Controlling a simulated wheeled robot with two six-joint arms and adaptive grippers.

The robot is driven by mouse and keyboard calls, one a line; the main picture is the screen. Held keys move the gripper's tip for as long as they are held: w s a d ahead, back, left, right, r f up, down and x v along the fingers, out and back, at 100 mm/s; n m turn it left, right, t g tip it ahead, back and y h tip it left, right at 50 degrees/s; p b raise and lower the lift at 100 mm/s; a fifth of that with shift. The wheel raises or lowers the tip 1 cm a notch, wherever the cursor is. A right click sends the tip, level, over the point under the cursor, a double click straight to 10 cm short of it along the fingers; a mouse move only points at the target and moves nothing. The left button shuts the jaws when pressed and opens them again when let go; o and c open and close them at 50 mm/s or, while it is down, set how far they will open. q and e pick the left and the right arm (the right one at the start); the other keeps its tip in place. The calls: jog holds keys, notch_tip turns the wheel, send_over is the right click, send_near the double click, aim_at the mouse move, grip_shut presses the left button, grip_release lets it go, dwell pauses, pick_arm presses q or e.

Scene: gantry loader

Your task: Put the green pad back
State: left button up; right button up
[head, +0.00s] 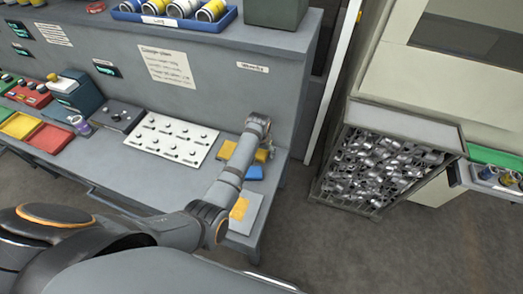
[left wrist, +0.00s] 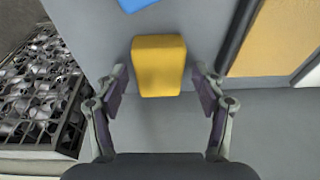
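I cannot see a green pad in either view. My left gripper (head: 262,150) is over the right end of the workbench, pointing down. In the left wrist view my left gripper (left wrist: 160,85) is open, its fingers on either side of a yellow pad (left wrist: 158,65) and not visibly touching it. A blue pad (left wrist: 138,3) is partly in view at the top; it also shows in the head view (head: 254,172), just in front of the gripper. My right gripper is not in view.
A grey workbench (head: 130,185) holds a white board with knobs (head: 170,138) and red and yellow trays at left. A crate of metal parts (head: 375,170) stands right of the bench, across a gap. A green tray (head: 495,157) is at far right.

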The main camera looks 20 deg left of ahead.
aim_at(260, 158)
pick_arm(q)
jog(key=shift+r, duration=0.3)
jog(key=b+v, duration=0.1)
jog(key=v, duration=1.1)
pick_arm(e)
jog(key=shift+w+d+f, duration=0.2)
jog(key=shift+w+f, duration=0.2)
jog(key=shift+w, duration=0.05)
pick_arm(q)
jog(key=shift+d+f, duration=0.1)
